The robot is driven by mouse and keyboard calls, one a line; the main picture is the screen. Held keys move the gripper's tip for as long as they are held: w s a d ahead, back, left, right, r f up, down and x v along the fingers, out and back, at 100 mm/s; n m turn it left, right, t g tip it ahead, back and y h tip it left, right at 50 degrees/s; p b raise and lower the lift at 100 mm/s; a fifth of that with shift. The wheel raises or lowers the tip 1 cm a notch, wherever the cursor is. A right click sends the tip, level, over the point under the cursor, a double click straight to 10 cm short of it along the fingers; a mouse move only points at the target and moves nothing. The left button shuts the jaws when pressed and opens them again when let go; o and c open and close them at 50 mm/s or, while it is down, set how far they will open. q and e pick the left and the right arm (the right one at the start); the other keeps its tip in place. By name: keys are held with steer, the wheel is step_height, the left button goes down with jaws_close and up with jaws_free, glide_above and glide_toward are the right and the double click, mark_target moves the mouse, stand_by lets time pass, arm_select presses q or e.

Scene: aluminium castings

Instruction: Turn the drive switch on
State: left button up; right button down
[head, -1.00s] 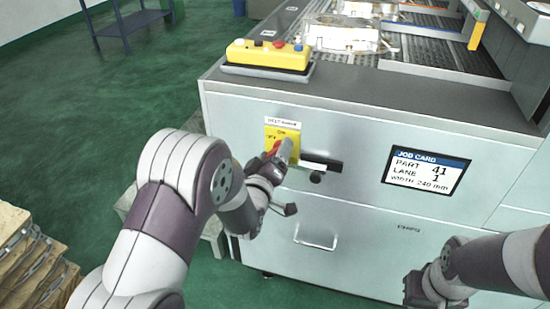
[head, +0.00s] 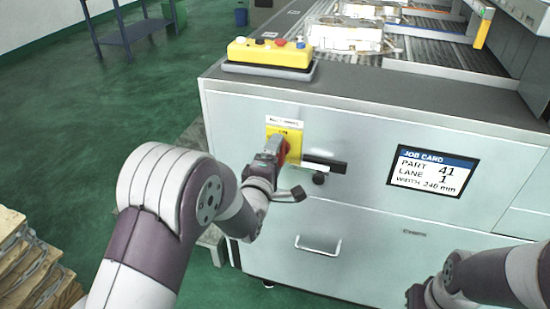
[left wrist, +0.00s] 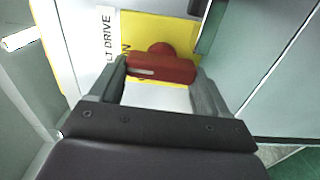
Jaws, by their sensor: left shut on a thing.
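The drive switch is a red handle (head: 283,152) on a yellow plate (head: 292,133), on the front of the grey machine cabinet. The plate carries ON lettering at its top. In the left wrist view the red handle (left wrist: 165,68) spans between the two fingers, over the yellow plate (left wrist: 150,28) and beside a white label (left wrist: 107,45) reading "LT DRIVE". My left gripper (head: 271,148) is shut on the handle and partly hides it in the head view; its jaws also show in the left wrist view (left wrist: 160,76). My right gripper (head: 416,297) is low at the right, its fingers unclear.
A job card screen (head: 432,172) is further right, a drawer pull (head: 318,245) below. A yellow button box (head: 269,52) stands on the cabinet top.

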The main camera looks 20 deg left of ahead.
arm_select(q)
steer(key=shift+n, duration=0.3)
steer(key=o, duration=1)
steer(key=s, duration=1.2)
steer(key=shift+s+a+p, duration=0.25)
steer(key=shift+s+p, duration=0.1)
steer(key=shift+s, duration=0.05)
